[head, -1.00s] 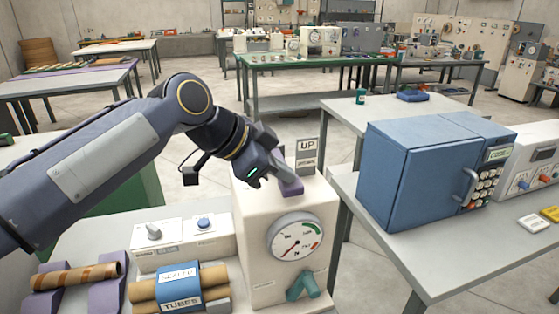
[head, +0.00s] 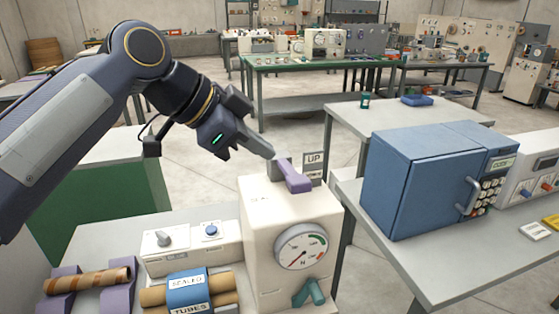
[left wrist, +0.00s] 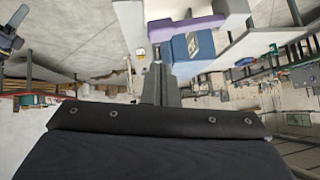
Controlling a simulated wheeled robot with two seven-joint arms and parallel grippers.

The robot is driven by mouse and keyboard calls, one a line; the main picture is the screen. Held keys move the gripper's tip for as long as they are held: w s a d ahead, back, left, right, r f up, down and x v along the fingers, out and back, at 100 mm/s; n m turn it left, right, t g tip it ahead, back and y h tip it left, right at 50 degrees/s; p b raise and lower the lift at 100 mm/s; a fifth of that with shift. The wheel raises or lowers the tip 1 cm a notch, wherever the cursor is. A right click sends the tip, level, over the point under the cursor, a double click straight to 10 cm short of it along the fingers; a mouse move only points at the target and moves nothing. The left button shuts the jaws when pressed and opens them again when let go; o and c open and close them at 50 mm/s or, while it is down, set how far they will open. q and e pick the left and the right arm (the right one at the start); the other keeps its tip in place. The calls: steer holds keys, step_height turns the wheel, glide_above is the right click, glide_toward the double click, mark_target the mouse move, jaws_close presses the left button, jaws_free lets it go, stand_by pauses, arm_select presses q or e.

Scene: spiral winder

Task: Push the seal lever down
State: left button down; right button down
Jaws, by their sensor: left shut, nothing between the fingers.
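The purple seal lever (head: 294,178) sits on top of the cream machine (head: 262,216), beside a grey sign reading UP (head: 313,165). It slants down toward the front of the machine's top. My left gripper (head: 268,154) is shut and empty. Its tip is just above and left of the lever's rear end; I cannot tell whether they touch. In the left wrist view the shut fingers (left wrist: 160,88) point toward the purple lever (left wrist: 186,27), which appears beyond their tips. My right gripper is not in view.
The machine's front has a dial gauge (head: 301,251) and a green knob (head: 309,293). A small control box (head: 195,255), a blue-banded tube bundle (head: 188,292) and a brown tube (head: 87,281) stand to its left. A blue cabinet (head: 420,185) stands to the right.

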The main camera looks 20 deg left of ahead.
arm_select(q)
steer(key=shift+v, duration=1.1)
steer(key=s+f+n+y, duration=0.1)
steer(key=s+f+n, duration=0.3)
steer(key=f, duration=0.6)
steer(key=s+a+f+n+y, duration=0.1)
steer(key=s+f+n, duration=0.4)
steer(key=f, duration=0.5)
steer(key=s+a+f+n+g, duration=0.1)
steer(key=s+f+n, duration=0.3)
steer(key=f, duration=0.6)
steer(key=s, duration=0.2)
steer(key=shift+s+n+y, duration=0.4)
